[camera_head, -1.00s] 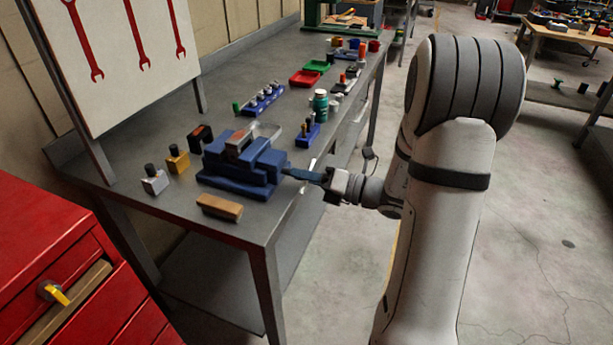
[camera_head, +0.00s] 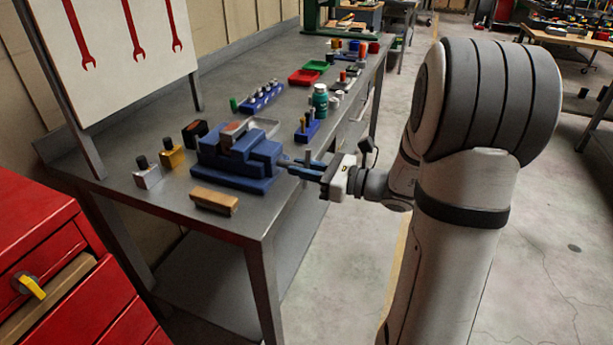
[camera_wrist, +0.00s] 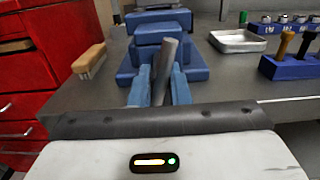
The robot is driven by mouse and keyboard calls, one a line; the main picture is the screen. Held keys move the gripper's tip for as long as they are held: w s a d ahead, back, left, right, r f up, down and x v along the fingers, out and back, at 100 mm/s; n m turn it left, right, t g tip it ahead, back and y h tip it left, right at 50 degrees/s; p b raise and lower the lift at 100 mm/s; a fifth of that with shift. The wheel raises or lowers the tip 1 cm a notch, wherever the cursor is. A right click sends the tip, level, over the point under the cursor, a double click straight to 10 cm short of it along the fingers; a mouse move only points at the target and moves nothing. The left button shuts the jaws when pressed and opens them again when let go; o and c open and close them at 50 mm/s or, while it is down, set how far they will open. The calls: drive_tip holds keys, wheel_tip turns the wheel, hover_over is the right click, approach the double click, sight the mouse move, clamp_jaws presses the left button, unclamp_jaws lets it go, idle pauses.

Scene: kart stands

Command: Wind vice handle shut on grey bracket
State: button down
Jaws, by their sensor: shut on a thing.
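The blue vice (camera_head: 235,168) stands near the front end of the grey bench, and it also shows in the wrist view (camera_wrist: 160,37). A piece that looks like the grey bracket (camera_head: 233,129) sits at the top of the vice's jaws; whether the jaws press on it I cannot tell. The vice handle (camera_wrist: 167,62) is a grey metal bar, slightly tilted in the wrist view. My gripper (camera_head: 290,165) reaches in from the right at the vice's screw end. Its blue fingers (camera_wrist: 158,86) are shut on the handle, one on each side. The handle's lower end is hidden.
A wooden brush (camera_head: 214,201) lies in front of the vice. A metal tray (camera_wrist: 238,41) and a blue holder (camera_wrist: 292,66) stand to the right in the wrist view. Small blocks (camera_head: 172,154) stand left of the vice. A red cabinet (camera_head: 60,265) is at lower left.

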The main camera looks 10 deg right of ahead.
drive_tip(key=n+b, duration=0.6)
drive_tip(key=shift+a+f+n, duration=0.1)
drive_tip(key=shift+f+n, duration=0.15)
drive_tip(key=shift+n, duration=0.05)
drive_tip(key=n+b, duration=0.4)
drive_tip(key=b, duration=0.1)
drive_tip(key=shift+r, duration=0.15)
drive_tip(key=shift+r+n, duration=0.1)
drive_tip(key=shift+n, duration=0.2)
drive_tip(key=c, duration=1.3)
unclamp_jaws()
drive_tip(key=p+v, duration=0.1)
drive_tip(key=v, duration=0.6)
drive_tip(key=shift+s+d, duration=0.25)
